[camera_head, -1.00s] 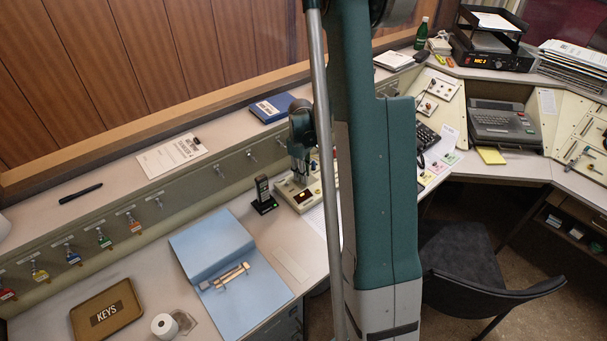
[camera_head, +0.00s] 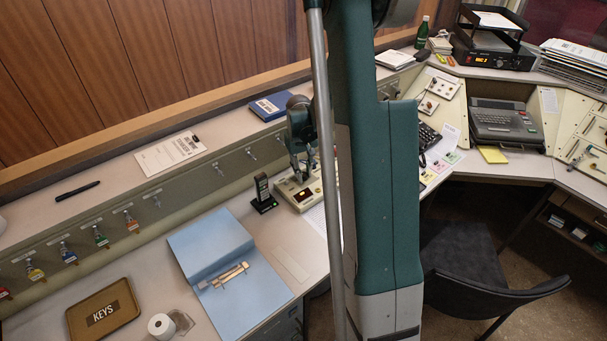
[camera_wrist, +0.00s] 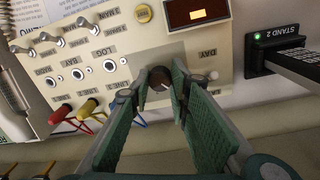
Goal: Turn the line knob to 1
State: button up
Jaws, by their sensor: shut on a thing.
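The cream switch box (camera_head: 291,199) stands on the desk in the head view, partly hidden behind my arm. My gripper (camera_wrist: 157,88) is over its panel, fingers pointing at it, and is shut on a dark round knob (camera_wrist: 158,74). The knob sits between the fingertips in the wrist view, on a grey plate (camera_wrist: 203,48) beside the word DAY. The fingers cover parts of the knob and of the labels around it. I cannot read which mark the knob points to. In the head view, my gripper (camera_head: 303,172) reaches down to the box, and the knob is hidden.
Toggle switches (camera_wrist: 50,37), sockets (camera_wrist: 78,74), red (camera_wrist: 60,114) and yellow (camera_wrist: 88,106) plugs with cables, and a lit amber display (camera_wrist: 194,14) surround the knob. A black stand (camera_wrist: 262,52) with a handset is close right. A blue folder (camera_head: 215,250) lies left of the box.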

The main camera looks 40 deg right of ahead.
jog(key=shift+m, duration=1.6)
jog(key=o, duration=0.9)
jog(key=shift+r, duration=0.1)
jog(key=shift+w+a+r, duration=0.1)
jog(key=shift+a+r, duration=0.05)
jog(key=shift+r, duration=2.85)
jog(key=shift+w+a+r, duration=0.1)
jog(key=shift+a+r, duration=0.05)
jog(key=shift+r, duration=2.8)
